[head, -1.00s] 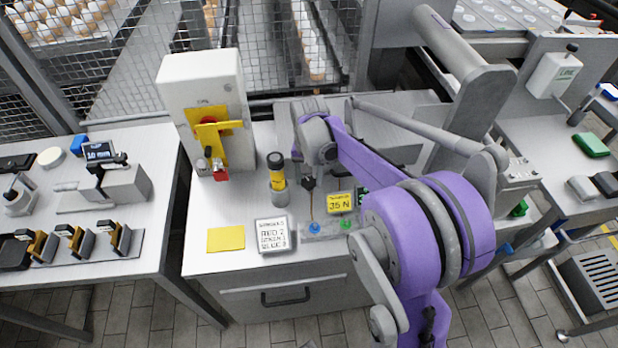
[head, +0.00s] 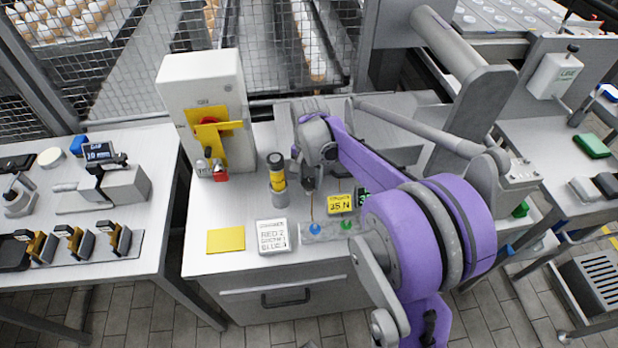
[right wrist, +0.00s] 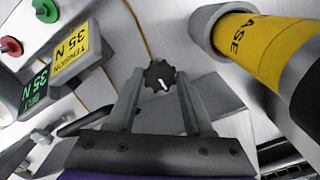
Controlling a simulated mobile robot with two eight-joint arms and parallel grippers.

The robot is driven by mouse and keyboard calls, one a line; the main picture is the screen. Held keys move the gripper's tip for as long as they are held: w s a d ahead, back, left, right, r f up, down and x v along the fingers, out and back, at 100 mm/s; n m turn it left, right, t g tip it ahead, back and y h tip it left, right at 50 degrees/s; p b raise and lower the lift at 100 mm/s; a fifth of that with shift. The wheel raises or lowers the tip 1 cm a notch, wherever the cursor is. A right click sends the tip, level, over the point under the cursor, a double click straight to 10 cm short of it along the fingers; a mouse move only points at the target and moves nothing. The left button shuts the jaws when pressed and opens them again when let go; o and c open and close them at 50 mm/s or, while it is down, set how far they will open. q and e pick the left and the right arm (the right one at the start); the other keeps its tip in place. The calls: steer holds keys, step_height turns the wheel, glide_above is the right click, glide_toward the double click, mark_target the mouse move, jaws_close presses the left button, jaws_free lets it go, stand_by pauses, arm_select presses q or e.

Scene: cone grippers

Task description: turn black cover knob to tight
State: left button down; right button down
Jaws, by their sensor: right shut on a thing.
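The black knob (right wrist: 160,76) shows in the right wrist view as a small lobed disc with a white pointer line. It sits between the fingertips of my right gripper (right wrist: 158,84), which is shut on it. In the head view my right gripper (head: 308,187) is low over the table, behind the small blue and green buttons, and the knob is hidden there. No tight or loose marking can be read beside the knob. My left gripper is not in view.
A yellow and black cylinder (head: 277,172) stands close left of the gripper; it is large in the right wrist view (right wrist: 262,45). A yellow tension display (head: 340,203) reading 35 N is close right. A white sign (head: 272,237) and yellow sheet (head: 226,240) lie in front.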

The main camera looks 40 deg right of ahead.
mark_target(309, 182)
steer(key=shift+c, duration=1.4)
jaws_free()
steer(key=shift+r, duration=0.15)
step_height(309, 182, up, 11)
steer(key=shift+f+p, duration=0.2)
steer(key=shift+p, duration=0.25)
